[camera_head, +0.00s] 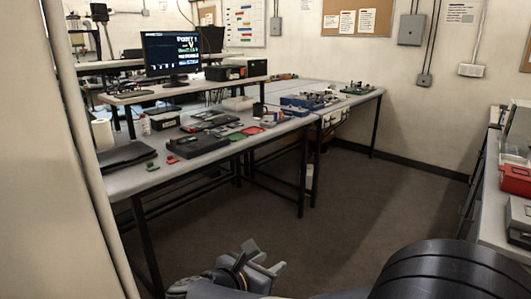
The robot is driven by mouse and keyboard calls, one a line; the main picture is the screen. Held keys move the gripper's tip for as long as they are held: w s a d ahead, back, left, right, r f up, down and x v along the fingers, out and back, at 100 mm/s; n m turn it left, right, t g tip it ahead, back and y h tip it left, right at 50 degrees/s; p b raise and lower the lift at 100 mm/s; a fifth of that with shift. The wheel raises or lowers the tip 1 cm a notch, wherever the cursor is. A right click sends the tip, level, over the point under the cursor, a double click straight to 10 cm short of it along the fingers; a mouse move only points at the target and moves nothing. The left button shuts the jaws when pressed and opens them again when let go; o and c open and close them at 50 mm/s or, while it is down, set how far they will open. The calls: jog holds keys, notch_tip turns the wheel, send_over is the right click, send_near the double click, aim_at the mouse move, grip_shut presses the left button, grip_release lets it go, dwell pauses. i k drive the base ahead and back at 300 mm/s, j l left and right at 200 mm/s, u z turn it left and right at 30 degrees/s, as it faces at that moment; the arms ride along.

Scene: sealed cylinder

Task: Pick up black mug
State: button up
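A small dark shape that looks like the black mug (259,109) stands on the grey workbench (150,177), near its back edge and right of the middle. It is small in view, and I cannot make out a handle. My gripper (266,257) is low in the foreground, over the floor and well short of the bench. Its two fingers look apart, with nothing between them.
A black case (199,145), a laptop-like dark item (128,156), and small red and green pieces lie on the bench. A monitor (172,54) stands on a raised shelf. Another bench with a red box (515,180) is at right. A pale wall fills the left edge. Floor between benches is clear.

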aim_at(257, 107)
jog(key=i+l+u, duration=0.1)
jog(key=i, duration=0.45)
jog(key=i+l+u, duration=0.1)
jog(key=i, duration=0.4)
jog(key=i+l+u, duration=0.1)
jog(key=i, duration=0.45)
jog(key=i+l, duration=0.25)
jog(key=i, duration=0.25)
jog(key=i+l+u, duration=0.2)
jog(key=i+l, duration=0.35)
jog(key=i, duration=0.35)
jog(key=i+l+u, duration=0.2)
jog(key=i+l, duration=0.55)
jog(key=i+l+u, duration=0.1)
jog(key=i, duration=0.35)
jog(key=i+l, duration=0.25)
jog(key=i, duration=0.2)
jog(key=j+u, duration=0.05)
